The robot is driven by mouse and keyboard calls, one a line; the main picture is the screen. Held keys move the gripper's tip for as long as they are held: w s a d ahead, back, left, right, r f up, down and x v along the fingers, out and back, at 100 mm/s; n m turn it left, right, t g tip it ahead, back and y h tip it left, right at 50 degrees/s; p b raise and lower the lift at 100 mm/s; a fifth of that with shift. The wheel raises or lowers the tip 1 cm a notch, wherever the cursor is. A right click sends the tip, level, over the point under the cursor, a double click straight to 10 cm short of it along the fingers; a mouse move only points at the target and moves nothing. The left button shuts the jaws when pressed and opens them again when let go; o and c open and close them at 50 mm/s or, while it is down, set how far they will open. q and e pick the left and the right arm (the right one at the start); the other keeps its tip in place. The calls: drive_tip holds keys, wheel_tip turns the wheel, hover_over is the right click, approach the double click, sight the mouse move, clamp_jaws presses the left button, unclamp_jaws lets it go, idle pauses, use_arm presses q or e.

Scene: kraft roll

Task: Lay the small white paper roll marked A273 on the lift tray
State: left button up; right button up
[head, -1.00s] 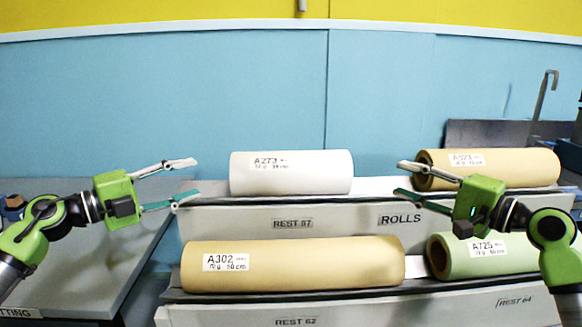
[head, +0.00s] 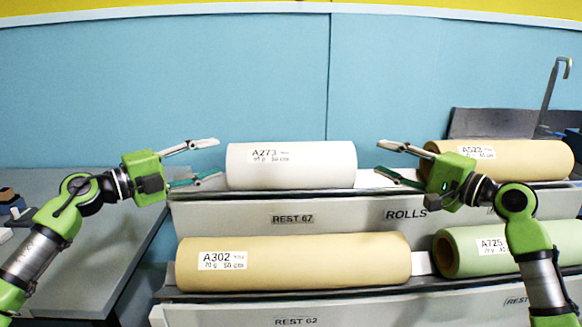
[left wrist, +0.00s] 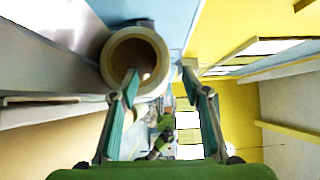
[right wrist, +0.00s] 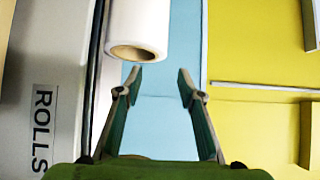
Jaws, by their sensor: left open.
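The white paper roll marked A273 (head: 290,172) lies on its side on the upper rest, marked REST 67 (head: 345,215). My left gripper (head: 218,158) is open at the roll's left end, its fingertips close to that end. In the left wrist view the hollow end of the roll (left wrist: 107,57) shows just beyond one finger; I cannot tell whether they touch. My right gripper (head: 380,159) is open and empty, a little right of the roll's right end. In the right wrist view the roll (right wrist: 138,22) is ahead, apart from the fingers. I cannot make out a lift tray.
A tan roll A302 (head: 310,262) and a green roll (head: 470,262) lie on the lower rest. Another tan roll (head: 530,158) lies on the upper rest, behind my right gripper. A grey table (head: 95,245) stands at left. A blue wall is behind the rests.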

sight(240, 149)
use_arm(q)
drive_tip(key=x, duration=0.8)
drive_tip(key=shift+w+d, duration=0.25)
drive_tip(key=shift+w, duration=0.05)
use_arm(e)
drive_tip(key=x, duration=0.8)
drive_tip(key=shift+w+a, duration=0.3)
use_arm(q)
drive_tip(key=shift+c, duration=0.4)
use_arm(e)
drive_tip(key=shift+c, duration=0.2)
use_arm(q)
drive_tip(key=c, duration=0.7)
use_arm(e)
drive_tip(key=c, duration=0.7)
use_arm(q)
clamp_jaws()
use_arm(e)
clamp_jaws()
use_arm(q)
drive_tip(key=shift+r, duration=0.25)
use_arm(e)
drive_tip(key=shift+r, duration=0.3)
